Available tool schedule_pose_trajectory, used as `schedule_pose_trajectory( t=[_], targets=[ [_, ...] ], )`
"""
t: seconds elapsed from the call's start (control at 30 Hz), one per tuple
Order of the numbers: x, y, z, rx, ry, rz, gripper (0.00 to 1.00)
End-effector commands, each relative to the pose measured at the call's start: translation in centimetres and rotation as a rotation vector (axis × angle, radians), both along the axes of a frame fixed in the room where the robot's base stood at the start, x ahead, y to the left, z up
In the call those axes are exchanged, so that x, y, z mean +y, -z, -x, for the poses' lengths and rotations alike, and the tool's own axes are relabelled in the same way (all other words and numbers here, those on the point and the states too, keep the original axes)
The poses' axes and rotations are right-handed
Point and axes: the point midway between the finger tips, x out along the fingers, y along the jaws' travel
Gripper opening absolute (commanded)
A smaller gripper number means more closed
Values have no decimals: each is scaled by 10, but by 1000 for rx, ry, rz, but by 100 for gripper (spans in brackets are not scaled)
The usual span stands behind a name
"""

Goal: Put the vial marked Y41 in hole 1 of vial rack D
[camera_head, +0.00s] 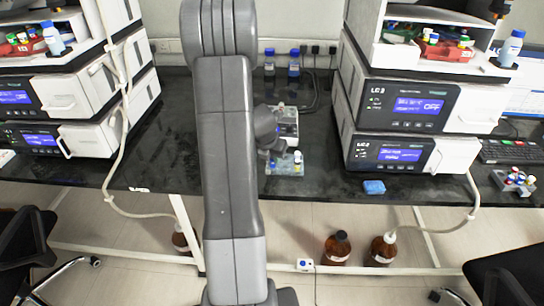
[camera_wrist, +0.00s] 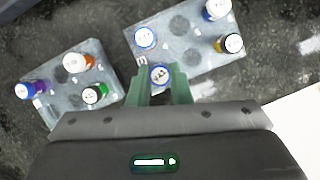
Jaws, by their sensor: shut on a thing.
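My gripper (camera_wrist: 162,86) has green fingers shut on a blue-capped vial (camera_wrist: 160,74). The white cap top has small dark marks that I cannot read surely. The held vial shows at the lower edge of the right rack (camera_wrist: 212,68); I cannot tell its height above it. That rack has a partly hidden letter near its left edge, and holds vials with blue and black-yellow caps around empty dark holes. The left rack (camera_wrist: 50,105) holds blue-purple, orange and green-black capped vials. I cannot tell which rack is D. In the head view my arm hides much of the gripper.
The dark bench (camera_head: 330,165) carries instrument stacks on both sides. A rack with vials (camera_head: 286,168) stands near the bench middle. A blue sponge-like block (camera_head: 374,187) lies at the front edge. Blue-capped bottles (camera_head: 294,64) stand at the back. Another small rack (camera_head: 513,181) is far right.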

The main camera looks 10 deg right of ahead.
Motion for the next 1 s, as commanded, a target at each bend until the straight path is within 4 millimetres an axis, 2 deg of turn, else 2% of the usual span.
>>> schedule_pose_trajectory(
  t=[0.47, 0.5, 0.6, 0.8, 0.9, 1.0],
  targets=[
    [0, 7, 0, 1, 0, -1, 0],
    [0, 7, 0, 1, 0, -1, 24],
    [0, 7, 0, 1, 0, -1, 44],
    [0, 7, 0, 0, 0, 0, 44],
    [0, 7, 0, 1, 0, -1, 58],
    [0, 7, 0, 1, 0, -1, 58]
  ],
)
